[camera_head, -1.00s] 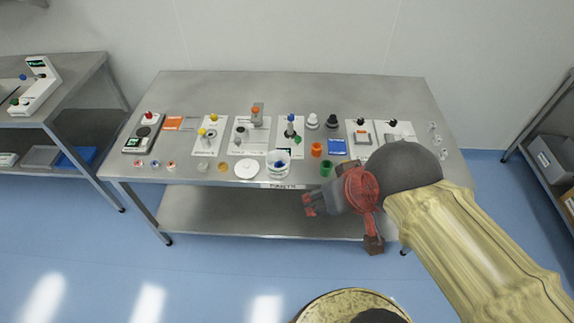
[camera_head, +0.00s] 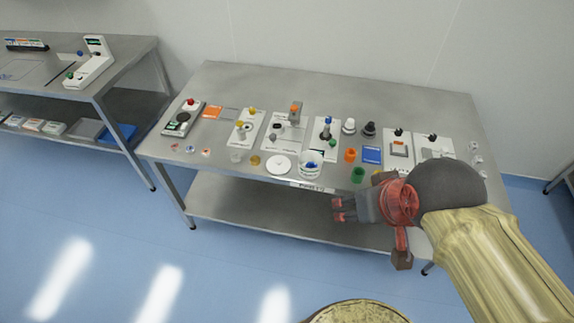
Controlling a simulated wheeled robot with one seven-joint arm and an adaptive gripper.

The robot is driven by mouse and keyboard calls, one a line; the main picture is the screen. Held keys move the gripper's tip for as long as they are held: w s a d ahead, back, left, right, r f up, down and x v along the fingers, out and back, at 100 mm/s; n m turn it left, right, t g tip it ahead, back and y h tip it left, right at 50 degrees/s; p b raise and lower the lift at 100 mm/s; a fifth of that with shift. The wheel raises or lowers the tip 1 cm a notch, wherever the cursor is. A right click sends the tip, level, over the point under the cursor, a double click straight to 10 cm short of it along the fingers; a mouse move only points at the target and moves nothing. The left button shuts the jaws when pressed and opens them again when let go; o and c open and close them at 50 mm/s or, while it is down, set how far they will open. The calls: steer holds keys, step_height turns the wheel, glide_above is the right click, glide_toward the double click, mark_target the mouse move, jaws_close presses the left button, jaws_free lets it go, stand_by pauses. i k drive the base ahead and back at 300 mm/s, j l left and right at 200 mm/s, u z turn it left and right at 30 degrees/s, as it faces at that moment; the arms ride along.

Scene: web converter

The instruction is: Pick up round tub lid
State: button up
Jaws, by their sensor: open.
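The round tub lid is a flat white disc (camera_head: 278,165) lying near the front edge of the steel table, in the middle of the row. A clear round tub (camera_head: 310,163) with something blue inside stands just right of it. My gripper (camera_head: 338,209) is open and empty. It hangs in front of the table's front edge, right of the lid and nearer to me, with its fingers toward the left. It touches neither the lid nor the tub.
Small yellow (camera_head: 255,160) and clear cups stand left of the lid. A green cup (camera_head: 358,174) and an orange cup (camera_head: 350,155) stand to the right. White stations with knobs fill the table's back half. A second bench (camera_head: 110,75) stands at the left.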

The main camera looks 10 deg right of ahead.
mark_target(278, 164)
steer(key=i+l+u, duration=0.1)
steer(key=i+u, duration=0.2)
steer(key=i+l+u, duration=0.25)
steer(key=i, duration=0.25)
